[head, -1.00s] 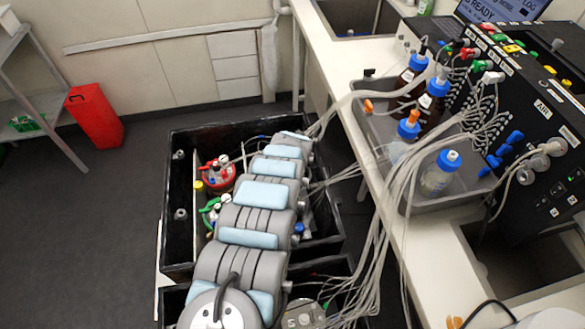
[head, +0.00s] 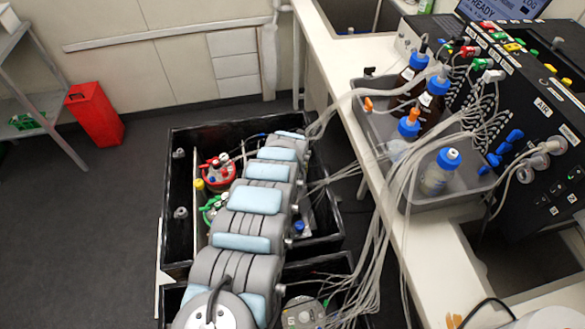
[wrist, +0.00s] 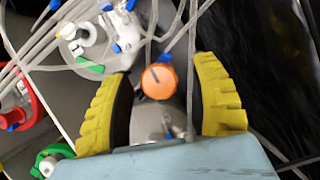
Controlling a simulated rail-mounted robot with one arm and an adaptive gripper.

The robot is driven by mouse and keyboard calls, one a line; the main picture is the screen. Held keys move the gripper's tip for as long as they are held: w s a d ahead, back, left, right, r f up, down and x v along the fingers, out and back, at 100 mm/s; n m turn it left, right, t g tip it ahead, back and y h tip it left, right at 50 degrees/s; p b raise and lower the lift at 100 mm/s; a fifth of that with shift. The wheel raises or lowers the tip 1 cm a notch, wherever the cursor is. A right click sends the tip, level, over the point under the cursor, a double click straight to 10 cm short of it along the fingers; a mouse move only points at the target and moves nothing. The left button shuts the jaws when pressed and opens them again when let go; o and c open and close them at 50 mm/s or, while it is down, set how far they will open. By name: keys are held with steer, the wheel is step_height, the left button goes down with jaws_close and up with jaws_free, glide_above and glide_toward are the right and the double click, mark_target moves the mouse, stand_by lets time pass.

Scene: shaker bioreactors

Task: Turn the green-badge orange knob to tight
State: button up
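In the wrist view, the orange knob (wrist: 158,82) is round, with a short dark line on its face. It lies between the yellow ribbed fingers of my gripper (wrist: 163,92), with visible space on both sides. My gripper is open, and I cannot tell how far the knob is below the fingertips. A small green tag (wrist: 88,65) shows on a vessel lid left of the knob; I cannot tell whether it is the knob's badge. In the head view, my arm hides the knob and the gripper.
A red-ringed vessel (head: 218,172) and a green-ringed vessel (head: 213,207) stand in the black tub (head: 180,245), left of my arm. Thin tubes (head: 385,215) run from the bench and cross close to the knob. A grey tray (head: 455,192) of bottles stands on the bench.

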steer(key=shift+r, duration=0.15)
steer(key=shift+r, duration=0.45)
steer(key=shift+v, duration=0.95)
steer(key=shift+s+v, duration=0.25)
steer(key=shift+v, duration=2.05)
